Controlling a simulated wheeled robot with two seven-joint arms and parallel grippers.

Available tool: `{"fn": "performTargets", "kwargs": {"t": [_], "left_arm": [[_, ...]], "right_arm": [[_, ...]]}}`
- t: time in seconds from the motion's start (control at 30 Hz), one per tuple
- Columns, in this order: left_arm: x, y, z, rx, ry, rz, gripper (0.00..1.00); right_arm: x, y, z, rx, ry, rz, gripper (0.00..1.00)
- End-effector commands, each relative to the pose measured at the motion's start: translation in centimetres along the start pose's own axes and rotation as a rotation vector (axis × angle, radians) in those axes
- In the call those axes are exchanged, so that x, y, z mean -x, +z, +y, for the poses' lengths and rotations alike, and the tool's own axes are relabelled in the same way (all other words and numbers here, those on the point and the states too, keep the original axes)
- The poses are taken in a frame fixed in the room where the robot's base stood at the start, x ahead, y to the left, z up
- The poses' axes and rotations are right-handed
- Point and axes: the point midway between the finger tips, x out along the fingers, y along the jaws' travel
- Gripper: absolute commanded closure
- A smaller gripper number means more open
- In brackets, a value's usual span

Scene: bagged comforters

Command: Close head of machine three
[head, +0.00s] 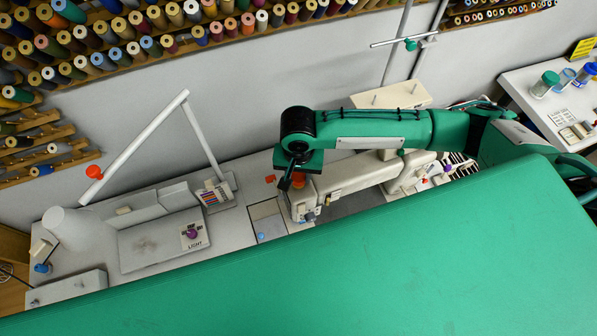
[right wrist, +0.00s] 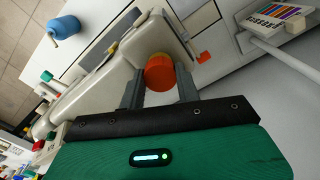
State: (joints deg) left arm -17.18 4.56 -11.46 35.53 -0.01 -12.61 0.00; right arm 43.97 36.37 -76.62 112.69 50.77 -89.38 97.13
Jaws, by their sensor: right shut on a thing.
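The sewing machine (head: 338,177) stands on the white table under my right arm, a cream-coloured head with an orange knob (head: 299,181) at its left end. The machine's head also shows in the right wrist view (right wrist: 105,82). My right gripper (head: 290,181) is at that end. In the right wrist view its two fingers (right wrist: 159,80) sit on either side of the orange knob (right wrist: 159,70) and are shut on it. My arm hides part of the machine in the head view. My left gripper is not in view.
Racks of thread spools (head: 140,45) line the back wall. Another table (head: 540,110) with jars stands at the right. My green body fills the foreground.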

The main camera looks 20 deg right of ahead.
Motion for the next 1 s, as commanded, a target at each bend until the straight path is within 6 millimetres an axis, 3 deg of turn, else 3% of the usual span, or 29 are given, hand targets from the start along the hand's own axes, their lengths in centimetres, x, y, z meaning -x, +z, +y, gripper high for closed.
{"fn": "performTargets", "kwargs": {"t": [0.13,0.43,0.83,1.0], "left_arm": [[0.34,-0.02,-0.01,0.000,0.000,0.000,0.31],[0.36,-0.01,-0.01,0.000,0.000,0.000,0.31],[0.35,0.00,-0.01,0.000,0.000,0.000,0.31],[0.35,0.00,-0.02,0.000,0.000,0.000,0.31]], "right_arm": [[0.13,0.03,-0.02,-0.060,-0.001,-0.001,0.88],[-0.04,0.02,-0.07,-0.415,0.000,-0.002,0.88],[-0.04,-0.01,-0.09,-0.473,-0.001,-0.001,0.88],[-0.14,0.08,-0.10,-0.678,0.000,-0.004,0.88]]}}
